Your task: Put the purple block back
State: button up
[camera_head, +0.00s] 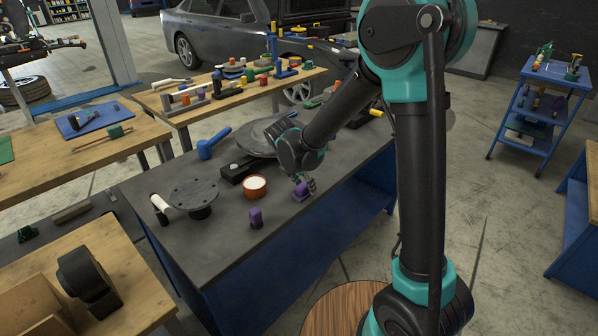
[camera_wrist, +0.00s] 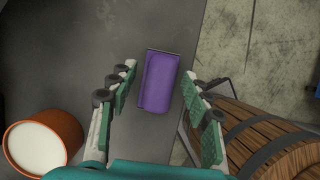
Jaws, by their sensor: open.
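A purple block (camera_wrist: 159,82) lies on the dark grey workbench (camera_head: 225,258), close to its right edge in the wrist view. It is between and just beyond the fingertips of my gripper (camera_wrist: 157,80), which is open and empty. In the head view the purple piece (camera_head: 300,192) sits right below my gripper (camera_head: 308,184), partly hidden by it. A second purple piece (camera_head: 256,217) stands upright on the bench nearer the camera. I cannot tell from the pictures which of the two the task means.
An orange-brown pot with white contents (camera_head: 255,186) stands beside the purple pieces; it also shows in the wrist view (camera_wrist: 40,145). A black box (camera_head: 238,168), round plate (camera_head: 194,194) and blue mallet (camera_head: 214,142) lie further left. A wooden barrel (camera_wrist: 270,140) stands off the bench.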

jog(key=v, duration=1.7)
jog(key=s+d+f+m+y, duration=0.1)
jog(key=s+d+f+m, duration=0.15)
jog(key=d+m, duration=0.45)
jog(key=s+d+f+m, duration=0.1)
jog(key=d+f+m, duration=0.35)
jog(key=d, duration=0.45)
jog(key=s+d+f+m+y, duration=0.1)
jog(key=s+d+f+m, duration=0.7)
jog(key=m, duration=0.9)
jog(key=s+d, duration=0.2)
jog(key=d, duration=0.2)
jog(key=shift+s+f+t+y, duration=0.25)
jog(key=shift+s+t+y, duration=0.15)
jog(key=shift+a, duration=0.1)
